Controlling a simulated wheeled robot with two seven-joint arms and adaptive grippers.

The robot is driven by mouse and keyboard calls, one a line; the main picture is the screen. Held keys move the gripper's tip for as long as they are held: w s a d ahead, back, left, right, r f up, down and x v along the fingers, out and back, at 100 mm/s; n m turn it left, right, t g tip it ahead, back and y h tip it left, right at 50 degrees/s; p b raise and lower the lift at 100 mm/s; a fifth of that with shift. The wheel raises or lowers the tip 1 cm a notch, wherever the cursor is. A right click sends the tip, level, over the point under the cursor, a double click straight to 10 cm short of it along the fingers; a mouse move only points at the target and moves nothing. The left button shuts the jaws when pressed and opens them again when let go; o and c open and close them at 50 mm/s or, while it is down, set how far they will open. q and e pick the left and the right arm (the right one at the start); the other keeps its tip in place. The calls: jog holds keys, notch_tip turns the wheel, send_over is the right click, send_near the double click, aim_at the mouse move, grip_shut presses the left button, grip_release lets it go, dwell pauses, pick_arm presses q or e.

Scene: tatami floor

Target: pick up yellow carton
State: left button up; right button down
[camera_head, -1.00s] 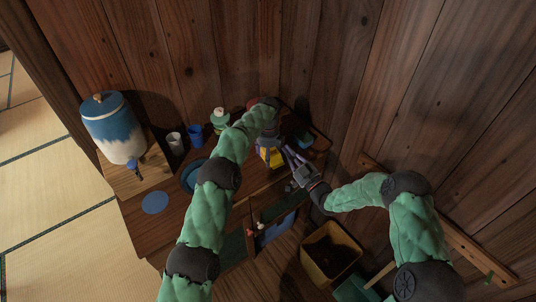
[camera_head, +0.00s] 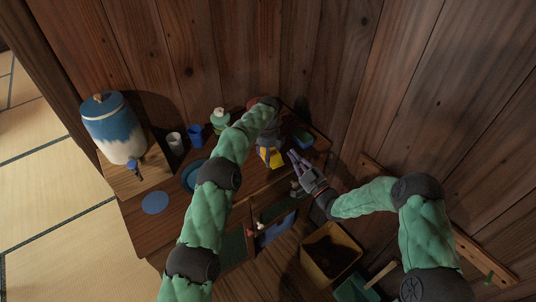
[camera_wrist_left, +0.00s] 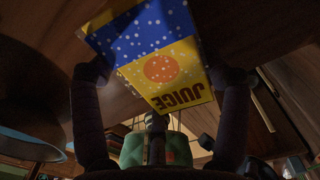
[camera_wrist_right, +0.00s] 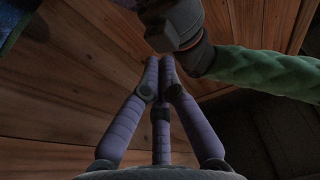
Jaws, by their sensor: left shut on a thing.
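The yellow carton (camera_head: 272,158) shows beside the end of my left arm over the small wooden desk in the head view. In the left wrist view the carton (camera_wrist_left: 165,68) shows blue dotted and yellow faces with the word JUICE. My left gripper (camera_wrist_left: 163,78) is shut on it, one finger at each side. In the head view that gripper is mostly hidden by its own arm. My right gripper (camera_head: 294,158) is just right of the carton, apart from it. In the right wrist view its purple fingers (camera_wrist_right: 160,66) come together with nothing between them.
The desk (camera_head: 150,232) holds a blue plate (camera_head: 188,177), a blue cup (camera_head: 195,135), a white cup (camera_head: 175,143) and a green-and-white bottle (camera_head: 219,119). A large blue-and-white dispenser (camera_head: 113,130) stands left. A yellow bin (camera_head: 343,236) is below right. Wooden walls close the back.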

pick_arm(q)
jog(key=shift+s+f, duration=0.1)
jog(key=shift+f, duration=0.05)
pick_arm(e)
jog(key=v, duration=0.9)
jog(key=shift+w+f, duration=0.1)
jog(key=shift+f, duration=0.05)
jog(key=s+a+f+m+g+h, duration=0.1)
jog(key=s+f+m+g+h, duration=0.25)
jog(key=f, duration=0.55)
jog(key=s+a+f+m+g+h, duration=0.1)
jog(key=s+f+m+g+h, duration=0.25)
jog(key=f, duration=0.65)
jog(key=s+a+f+m+g, duration=0.1)
jog(key=s+g, duration=0.3)
jog(key=s, duration=0.6)
jog(key=s+a+f+m+g+h, duration=0.1)
jog(key=s+f+g, duration=0.3)
jog(key=s, duration=0.6)
jog(key=shift+s+a+f+m+g, duration=0.2)
jog(key=shift+s+f+m+g, duration=0.15)
jog(key=shift+g, duration=0.35)
jog(key=shift+r, duration=0.15)
